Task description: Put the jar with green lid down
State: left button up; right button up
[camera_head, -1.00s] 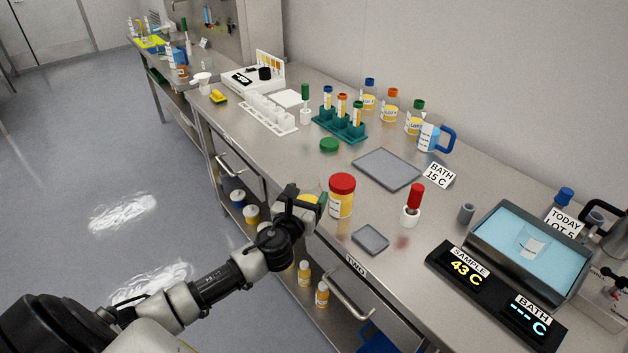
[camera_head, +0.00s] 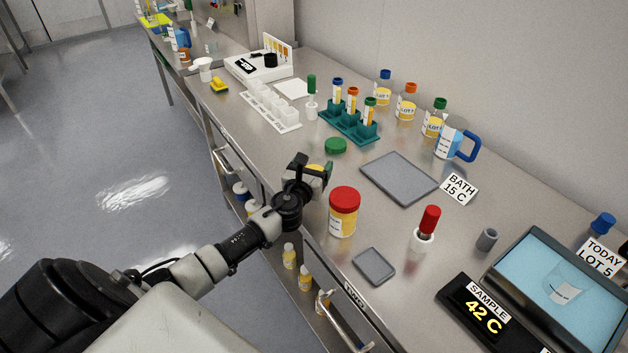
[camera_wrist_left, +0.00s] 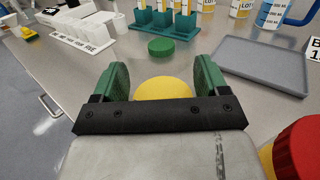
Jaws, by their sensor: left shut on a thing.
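My left gripper (camera_head: 318,175) is shut on a jar at the bench's front edge; only its round yellow top (camera_wrist_left: 163,89) shows clearly between the green finger pads in the left wrist view. No lid shows on this jar, and its lower part is hidden behind the gripper. I cannot tell whether its base touches the bench. A loose green lid (camera_head: 336,145) lies flat on the bench just beyond the gripper; it also shows in the left wrist view (camera_wrist_left: 161,47). My right gripper is not in view.
A red-lidded jar (camera_head: 344,212) stands close on the right of the gripper. A large grey tray (camera_head: 399,178) and a small grey tray (camera_head: 374,266) lie on the bench. A teal tube rack (camera_head: 348,125) stands behind the lid. Bare bench surrounds the lid.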

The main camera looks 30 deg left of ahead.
pick_arm(q)
jog(key=f, duration=0.1)
jog(key=f+b, duration=0.1)
jog(key=f, duration=0.1)
jog(key=shift+w+f, duration=0.1)
jog(key=shift+w, duration=0.2)
jog(key=shift+a+f+b, duration=0.1)
jog(key=shift+f+b, duration=0.3)
jog(key=shift+f, duration=0.25)
jog(key=shift+r, duration=0.1)
jog(key=o, duration=1)
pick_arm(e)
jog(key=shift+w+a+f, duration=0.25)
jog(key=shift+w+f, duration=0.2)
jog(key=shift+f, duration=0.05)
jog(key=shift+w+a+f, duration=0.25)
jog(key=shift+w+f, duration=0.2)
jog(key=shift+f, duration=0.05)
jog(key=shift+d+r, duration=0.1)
